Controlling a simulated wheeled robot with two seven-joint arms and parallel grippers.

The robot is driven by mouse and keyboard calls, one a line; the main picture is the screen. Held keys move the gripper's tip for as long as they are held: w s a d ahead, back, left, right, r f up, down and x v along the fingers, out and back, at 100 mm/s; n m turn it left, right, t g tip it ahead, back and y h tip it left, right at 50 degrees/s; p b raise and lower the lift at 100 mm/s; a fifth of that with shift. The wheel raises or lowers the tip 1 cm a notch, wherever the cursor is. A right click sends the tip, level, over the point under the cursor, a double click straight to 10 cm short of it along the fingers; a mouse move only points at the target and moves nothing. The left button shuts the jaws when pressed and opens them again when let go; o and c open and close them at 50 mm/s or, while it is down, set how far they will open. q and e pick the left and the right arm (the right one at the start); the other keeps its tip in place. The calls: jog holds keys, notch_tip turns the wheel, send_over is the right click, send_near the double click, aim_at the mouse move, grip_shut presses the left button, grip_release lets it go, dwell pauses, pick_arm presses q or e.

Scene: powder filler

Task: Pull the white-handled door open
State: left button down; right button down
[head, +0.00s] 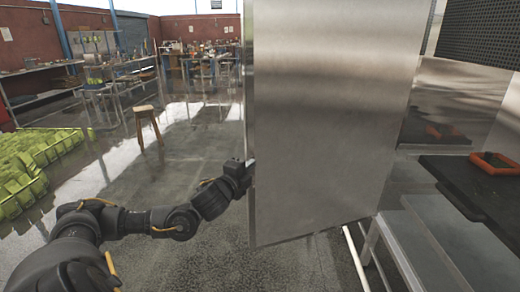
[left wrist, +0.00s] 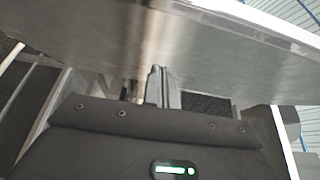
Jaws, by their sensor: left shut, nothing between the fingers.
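The door (head: 330,110) is a brushed steel panel standing upright and swung out, with the cabinet interior showing to its right. No white handle shows clearly on the face toward me. My left gripper (head: 246,170) is at the door's left edge, its fingertips hidden behind the panel in the head view. In the left wrist view the fingers (left wrist: 162,86) are shut with nothing between them, close to the door's steel surface (left wrist: 200,45); I cannot tell whether they touch it. My right gripper is not in view.
A black tray (head: 455,172) holding an orange frame (head: 495,163) is at the right. A white bar (head: 354,257) runs below the door. Green crates (head: 30,165) and a wooden stool (head: 146,112) stand at the left. The floor between them and the door is clear.

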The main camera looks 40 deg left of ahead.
pick_arm(q)
jog(key=p, duration=0.4)
send_near(265, 144)
jog(key=w+d, duration=0.2)
jog(key=w, duration=0.1)
jog(key=shift+w+a+r+p, duration=0.2)
jog(key=shift+w+a+p, duration=0.25)
jog(key=shift+w+a, duration=0.65)
jog(key=shift+w+a+f, duration=0.15)
jog(key=shift+w+a, duration=0.1)
jog(key=shift+a, duration=0.3)
